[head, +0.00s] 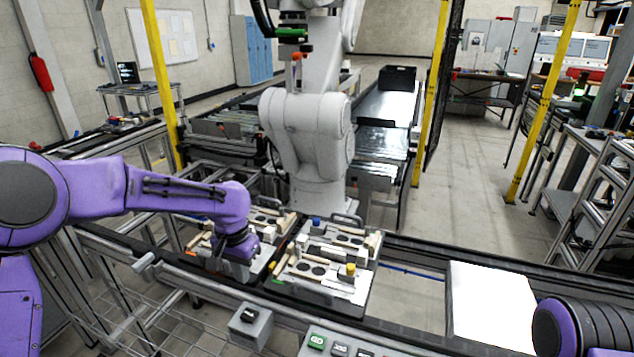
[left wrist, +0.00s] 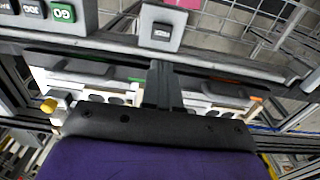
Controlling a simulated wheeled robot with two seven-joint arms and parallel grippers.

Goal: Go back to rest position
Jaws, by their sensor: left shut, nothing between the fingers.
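My left arm, purple, reaches in from the left in the head view, and my left gripper (head: 238,252) points down over the left pallet fixture (head: 262,262). Its fingertips are hidden there. In the left wrist view the dark fingers of the left gripper (left wrist: 161,82) are together with nothing between them, in front of the gap between the two fixtures. The right pallet fixture (head: 346,290) stands beside the left one, with light blocks, dark round recesses, a blue knob and a yellow knob (head: 350,269). Part of my right arm shows at the lower right; its gripper is out of view.
A white robot arm (head: 308,135) stands behind the fixtures. A button box (head: 250,325) and a panel with a green button (head: 317,342) are at the front edge. A blank white plate (head: 490,305) lies to the right. Yellow posts (head: 160,80) stand behind.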

